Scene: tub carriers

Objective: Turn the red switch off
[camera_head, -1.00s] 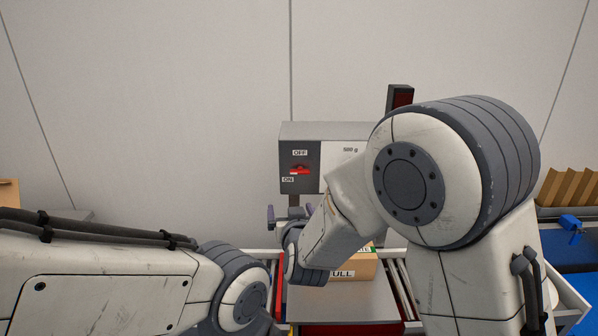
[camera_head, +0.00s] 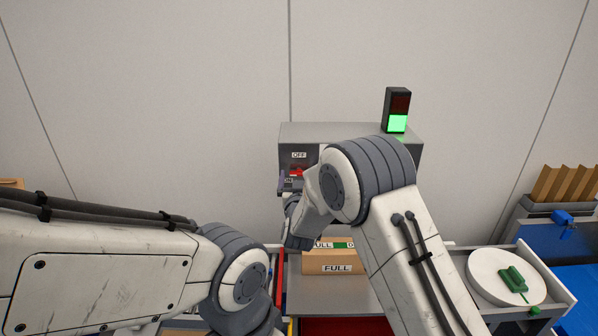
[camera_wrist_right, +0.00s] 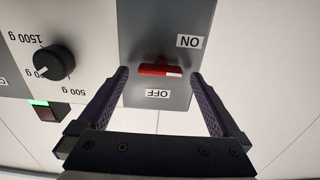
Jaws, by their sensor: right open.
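The red switch (camera_head: 297,172) is on the dark panel of a grey control box (camera_head: 350,131), between an OFF label above and an ON label below. In the right wrist view, which is upside down, the red switch (camera_wrist_right: 160,70) shows as a horizontal red bar with a pale right end. My right gripper (camera_wrist_right: 159,78) is open, with one finger on each side of the switch and visible gaps between. In the head view, the right gripper (camera_head: 292,184) is at the panel and partly covers it. My left arm shows, but its gripper is not visible.
A signal lamp (camera_head: 397,123) on the box is lit green. A black dial (camera_wrist_right: 54,63) sits beside the switch panel. A round white plate (camera_head: 485,275) with a green object (camera_head: 513,280) is at right.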

